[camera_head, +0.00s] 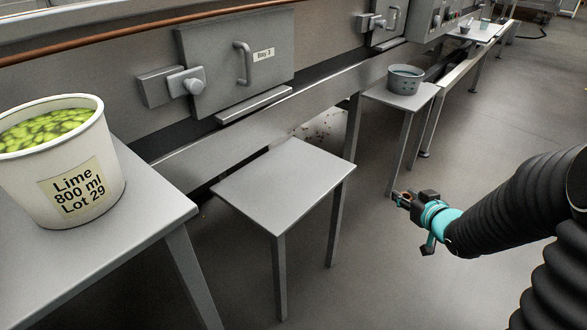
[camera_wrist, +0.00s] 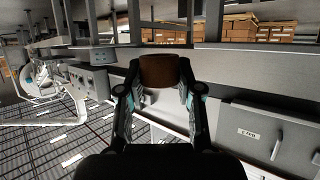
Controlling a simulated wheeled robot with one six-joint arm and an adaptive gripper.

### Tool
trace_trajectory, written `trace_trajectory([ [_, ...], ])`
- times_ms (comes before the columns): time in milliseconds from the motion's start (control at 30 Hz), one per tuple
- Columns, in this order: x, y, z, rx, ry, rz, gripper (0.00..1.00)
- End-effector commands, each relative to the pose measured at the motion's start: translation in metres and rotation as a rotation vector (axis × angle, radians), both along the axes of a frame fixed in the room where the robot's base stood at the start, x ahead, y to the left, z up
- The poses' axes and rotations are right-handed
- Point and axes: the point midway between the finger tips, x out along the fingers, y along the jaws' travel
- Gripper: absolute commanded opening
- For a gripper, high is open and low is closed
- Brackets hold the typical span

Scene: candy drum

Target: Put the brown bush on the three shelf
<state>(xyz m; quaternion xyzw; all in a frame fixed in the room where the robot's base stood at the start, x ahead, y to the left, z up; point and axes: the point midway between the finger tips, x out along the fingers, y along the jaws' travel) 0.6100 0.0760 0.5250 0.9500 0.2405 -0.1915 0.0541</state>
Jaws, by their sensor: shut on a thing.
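The brown bush (camera_wrist: 159,70), a short brown cylinder, is held between the fingertips of my gripper (camera_wrist: 160,88) in the wrist view. In the head view my gripper (camera_head: 402,199) is at the right, in the air over the floor, and the bush is too small there to make out clearly. A grey hatch (camera_head: 222,62) labelled "Bay 3" is on the machine front at upper left, with a handle and a latch. A narrow ledge (camera_head: 255,104) sticks out just below it. My gripper is well to the right of this ledge.
A bare grey table (camera_head: 285,182) stands below the Bay 3 hatch. A white tub (camera_head: 62,165) labelled Lime stands on the left table (camera_head: 150,235). A grey pot (camera_head: 405,80) is on a farther small table (camera_head: 412,98). Open floor lies around my arm.

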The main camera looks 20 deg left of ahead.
Motion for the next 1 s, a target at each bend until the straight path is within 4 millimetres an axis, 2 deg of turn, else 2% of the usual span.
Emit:
trace_trajectory([
  [33,-0.005,0.029,0.021,-0.002,-0.005,0.042,0.11],
  [200,-0.028,0.105,0.063,0.000,-0.006,0.146,0.11],
  [300,-0.045,0.141,0.084,0.001,-0.005,0.197,0.11],
  [400,-0.060,0.169,0.100,0.004,-0.005,0.237,0.11],
  [500,-0.072,0.188,0.111,0.007,-0.004,0.264,0.11],
  [667,-0.080,0.203,0.115,0.009,-0.001,0.284,0.11],
  [767,-0.076,0.215,0.107,0.011,0.000,0.287,0.11],
  [1000,-0.056,0.257,0.078,0.009,0.002,0.287,0.11],
])
